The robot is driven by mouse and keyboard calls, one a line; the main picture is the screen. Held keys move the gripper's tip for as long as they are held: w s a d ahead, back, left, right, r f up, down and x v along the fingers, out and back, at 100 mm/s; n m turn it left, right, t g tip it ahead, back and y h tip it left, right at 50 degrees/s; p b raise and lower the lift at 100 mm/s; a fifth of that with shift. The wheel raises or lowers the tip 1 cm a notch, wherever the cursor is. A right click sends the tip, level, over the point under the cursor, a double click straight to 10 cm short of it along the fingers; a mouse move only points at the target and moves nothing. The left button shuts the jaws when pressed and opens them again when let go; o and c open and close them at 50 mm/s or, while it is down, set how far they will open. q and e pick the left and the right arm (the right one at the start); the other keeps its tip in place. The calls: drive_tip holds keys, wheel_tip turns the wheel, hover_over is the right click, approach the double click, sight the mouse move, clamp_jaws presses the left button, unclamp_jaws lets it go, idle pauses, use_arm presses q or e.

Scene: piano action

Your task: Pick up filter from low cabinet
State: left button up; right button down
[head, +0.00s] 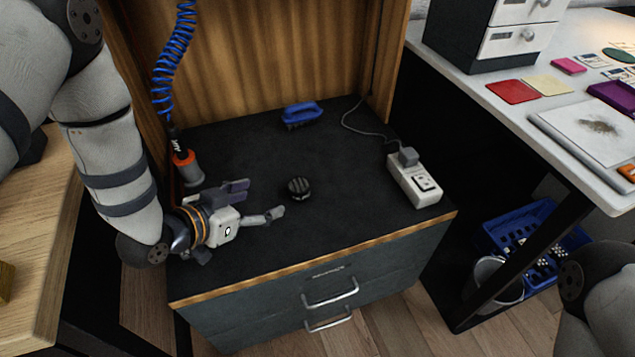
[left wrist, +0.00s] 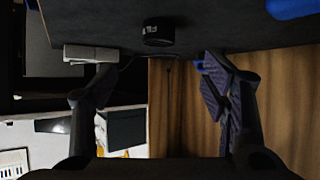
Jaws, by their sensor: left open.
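The filter (head: 299,187) is a small round black piece with a ribbed side. It lies on the black top of the low cabinet (head: 345,205), near the middle. My left gripper (head: 262,200) is open and empty above the left part of the cabinet top, its fingers pointing right toward the filter, a short gap away. In the left wrist view the filter (left wrist: 158,32) shows at the upper middle, beyond and between the spread fingers (left wrist: 160,85). My right gripper is not in view; only part of my right arm shows at the lower right.
A blue-handled brush (head: 302,114) lies behind the filter. A white power strip (head: 414,180) with a plug and cord sits on the right. A coiled blue hose with an orange-collared end (head: 187,166) hangs at the left. A white worktable (head: 480,85) stands to the right.

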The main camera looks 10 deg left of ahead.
sight(297, 186)
use_arm(q)
drive_tip(key=shift+w+d, duration=0.15)
drive_tip(key=shift+w, duration=0.35)
drive_tip(key=shift+w+d, duration=0.15)
drive_tip(key=shift+w, duration=0.35)
drive_tip(key=b+x, duration=0.1)
drive_tip(key=x, duration=0.4)
drive_tip(key=b+x, duration=0.1)
drive_tip(key=x, duration=0.5)
drive_tip(key=shift+s+d+f+b, duration=0.15)
drive_tip(key=shift+s+f+b, duration=0.1)
drive_tip(key=shift+s+b, duration=0.1)
drive_tip(key=shift+w+r, duration=0.1)
drive_tip(key=c, duration=1.2)
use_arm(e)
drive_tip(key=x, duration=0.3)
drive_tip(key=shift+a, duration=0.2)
